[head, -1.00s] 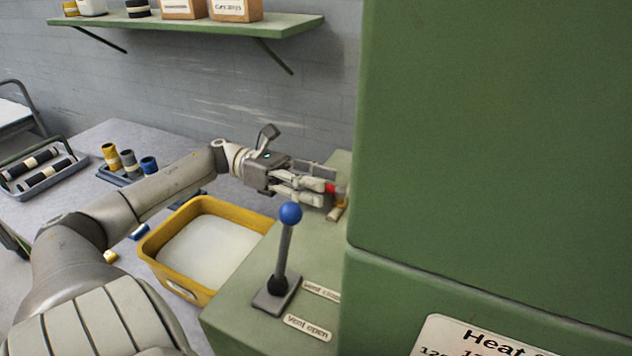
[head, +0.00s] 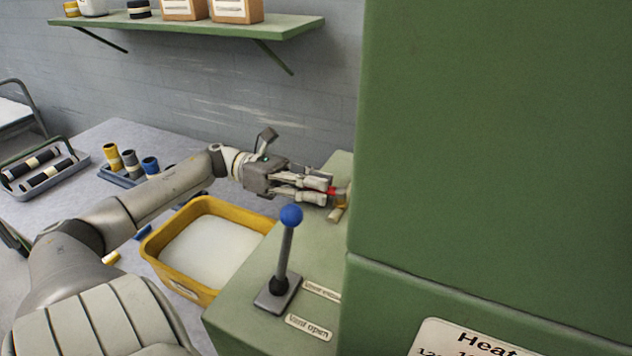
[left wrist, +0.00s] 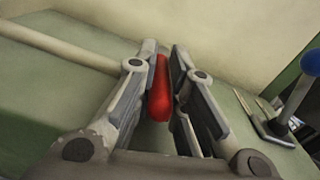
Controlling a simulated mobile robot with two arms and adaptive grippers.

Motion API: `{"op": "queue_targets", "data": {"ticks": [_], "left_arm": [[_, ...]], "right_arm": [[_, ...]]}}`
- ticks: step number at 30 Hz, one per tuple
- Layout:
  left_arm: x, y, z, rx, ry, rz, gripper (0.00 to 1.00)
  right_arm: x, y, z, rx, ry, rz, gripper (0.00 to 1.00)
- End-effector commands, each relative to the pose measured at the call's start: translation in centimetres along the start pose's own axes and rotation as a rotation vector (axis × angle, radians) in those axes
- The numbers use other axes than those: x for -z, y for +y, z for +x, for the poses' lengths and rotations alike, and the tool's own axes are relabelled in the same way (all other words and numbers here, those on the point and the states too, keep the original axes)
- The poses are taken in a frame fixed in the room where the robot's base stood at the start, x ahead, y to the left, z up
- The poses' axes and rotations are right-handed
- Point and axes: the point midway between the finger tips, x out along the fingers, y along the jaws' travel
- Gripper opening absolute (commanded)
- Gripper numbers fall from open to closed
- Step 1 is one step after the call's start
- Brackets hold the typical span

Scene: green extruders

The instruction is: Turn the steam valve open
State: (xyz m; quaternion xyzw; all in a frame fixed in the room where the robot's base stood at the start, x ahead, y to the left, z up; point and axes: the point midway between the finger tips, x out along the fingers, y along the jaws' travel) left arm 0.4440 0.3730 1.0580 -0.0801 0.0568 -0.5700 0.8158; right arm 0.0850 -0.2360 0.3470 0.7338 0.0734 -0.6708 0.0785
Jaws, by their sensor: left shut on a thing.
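The steam valve (head: 341,201) sits on the green machine beside its tall housing, with a brassy body and a red handle. My left gripper (head: 328,190) is at the valve with its fingers shut on the red handle. In the left wrist view the red handle (left wrist: 160,92) stands between the two fingers of my left gripper (left wrist: 163,80). The fingers hide much of the handle in the head view. My right gripper is not in view.
A blue-knobbed vent lever (head: 285,255) stands on the machine's ledge near my left arm. A yellow tub (head: 150,245) is below the arm. The green housing (head: 490,150) blocks the right side. A shelf (head: 190,30) hangs on the wall.

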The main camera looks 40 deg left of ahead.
Motion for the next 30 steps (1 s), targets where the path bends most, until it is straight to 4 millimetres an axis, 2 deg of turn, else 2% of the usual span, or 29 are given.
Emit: {"op": "queue_targets", "data": {"ticks": [3,15,21,30], "left_arm": [[-0.7,-0.2,0.0,-0.051,-0.016,-0.001,0.00],[-0.7,-1.0,0.1,-0.281,-0.064,0.000,0.00],[-0.5,-1.4,0.2,-0.391,-0.086,0.000,0.00],[-0.2,-1.7,0.4,-0.471,-0.102,0.003,0.00]], "right_arm": [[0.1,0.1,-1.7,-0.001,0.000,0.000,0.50],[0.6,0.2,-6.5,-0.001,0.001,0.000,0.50],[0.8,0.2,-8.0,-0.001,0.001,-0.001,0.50],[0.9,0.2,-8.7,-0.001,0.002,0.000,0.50]]}}
